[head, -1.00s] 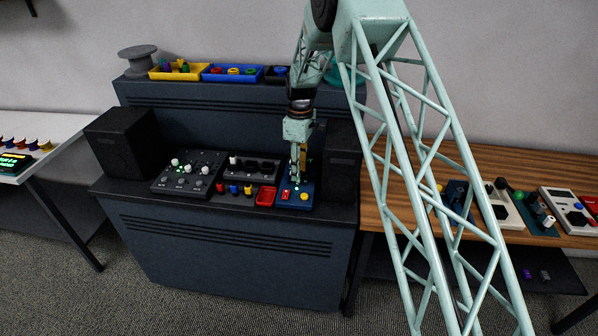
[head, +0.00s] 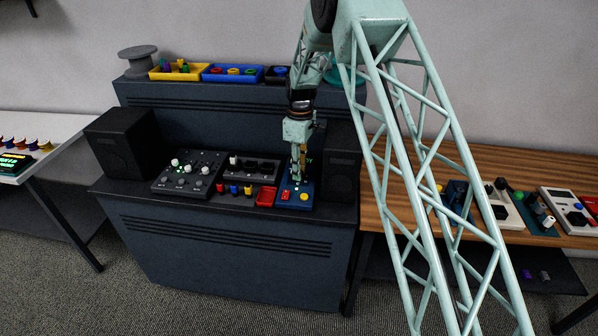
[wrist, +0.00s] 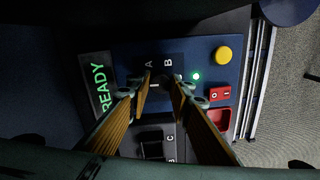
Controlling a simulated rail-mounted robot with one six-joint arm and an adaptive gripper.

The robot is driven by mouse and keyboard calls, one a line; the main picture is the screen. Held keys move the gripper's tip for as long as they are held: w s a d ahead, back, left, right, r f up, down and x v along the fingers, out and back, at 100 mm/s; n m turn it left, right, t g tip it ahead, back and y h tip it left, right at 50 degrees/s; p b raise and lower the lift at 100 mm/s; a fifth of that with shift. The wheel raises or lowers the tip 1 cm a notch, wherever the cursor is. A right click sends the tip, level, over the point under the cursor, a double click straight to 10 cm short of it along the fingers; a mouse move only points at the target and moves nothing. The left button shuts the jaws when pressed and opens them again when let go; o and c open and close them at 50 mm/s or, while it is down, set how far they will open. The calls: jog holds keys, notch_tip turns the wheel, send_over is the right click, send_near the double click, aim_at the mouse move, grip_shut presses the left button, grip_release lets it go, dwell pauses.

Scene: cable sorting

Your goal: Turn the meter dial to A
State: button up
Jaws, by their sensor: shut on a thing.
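The meter is a blue box (head: 306,208) at the right end of the black bench's row of panels. In the wrist view its blue face (wrist: 197,50) carries a yellow button (wrist: 223,54), a red rocker switch (wrist: 220,94), a lit green lamp and a display (wrist: 98,84) reading READY in green. My gripper (wrist: 161,82) reaches down over the face, its two fingers shut on the dark dial just below the letters A and B. A short white mark shows between the fingertips. The fingers hide most of the dial, so I cannot tell its setting. My gripper (head: 297,178) also shows in the head view.
A red tray (head: 265,197) sits directly left of the meter. Further left are dark control panels (head: 188,174) with knobs. A black speaker (head: 342,172) stands close on the right. A wooden table (head: 530,165) with more devices is farther right.

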jog(key=shift+m, duration=0.4)
jog(key=m, duration=1)
jog(key=shift+m+b, duration=0.3)
jog(key=shift+m, duration=0.1)
jog(key=o, duration=0.8)
jog(key=shift+o, duration=0.2)
jog(key=shift+r, duration=0.1)
